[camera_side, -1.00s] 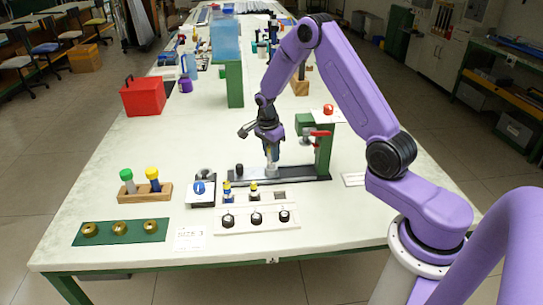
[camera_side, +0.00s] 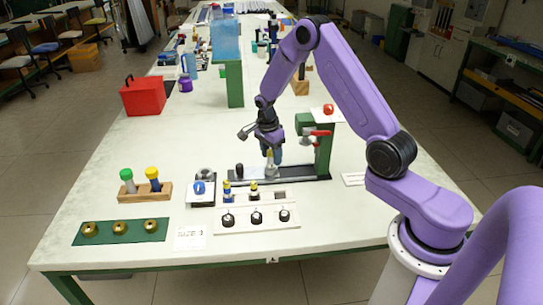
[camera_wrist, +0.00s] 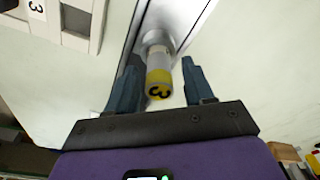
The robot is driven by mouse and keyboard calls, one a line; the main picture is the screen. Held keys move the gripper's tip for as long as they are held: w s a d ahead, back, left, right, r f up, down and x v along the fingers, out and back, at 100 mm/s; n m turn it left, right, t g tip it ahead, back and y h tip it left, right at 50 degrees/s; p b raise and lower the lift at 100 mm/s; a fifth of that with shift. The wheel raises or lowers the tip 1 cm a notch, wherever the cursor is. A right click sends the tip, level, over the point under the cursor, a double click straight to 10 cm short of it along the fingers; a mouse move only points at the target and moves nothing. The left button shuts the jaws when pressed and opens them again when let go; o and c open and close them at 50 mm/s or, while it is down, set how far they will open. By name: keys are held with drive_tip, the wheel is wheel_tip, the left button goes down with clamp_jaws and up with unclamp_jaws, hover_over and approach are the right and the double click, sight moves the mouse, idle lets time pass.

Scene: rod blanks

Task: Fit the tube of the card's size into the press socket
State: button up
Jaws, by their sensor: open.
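A grey tube with a yellow end marked 3 (camera_wrist: 158,80) stands between my open fingers in the wrist view. My gripper (camera_side: 272,153) is over the press base (camera_side: 308,174), and its fingers (camera_wrist: 161,88) are apart on either side of the tube without visibly gripping it. The tube's far end meets the silver part of the base; how deep it sits in the socket I cannot tell. In the side view the tube (camera_side: 270,157) is partly hidden by the fingers. The size card (camera_side: 190,238) lies at the front; it reads SIZE, with a digit that looks like 3.
The green press column (camera_side: 324,152) with a red lever stands just right of my gripper. A white block (camera_side: 257,223) with black knobs and two yellow-banded tubes is in front. A wooden rack (camera_side: 146,193) and green mat (camera_side: 121,232) are left.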

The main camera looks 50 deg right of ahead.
drive_tip(key=r, duration=0.3)
drive_tip(key=a+r, duration=0.1)
drive_tip(key=r, duration=0.7)
drive_tip(key=shift+w+a+r, duration=0.1)
drive_tip(key=shift+a+r, duration=0.05)
drive_tip(key=shift+a, duration=0.05)
drive_tip(key=s+a+r+n, duration=0.3)
drive_tip(key=s+a+n, duration=0.4)
drive_tip(key=a+n, duration=0.1)
drive_tip(key=s+a+r+n, duration=0.3)
drive_tip(key=s+a+n, duration=0.4)
drive_tip(key=a+n, duration=0.1)
drive_tip(key=s+n+y, duration=0.1)
drive_tip(key=s+n, duration=1.5)
drive_tip(key=s, duration=0.4)
drive_tip(key=shift+s+a+r+n+y, duration=0.15)
drive_tip(key=shift+s+a+n+y, duration=0.15)
drive_tip(key=shift+s+a+y, duration=0.1)
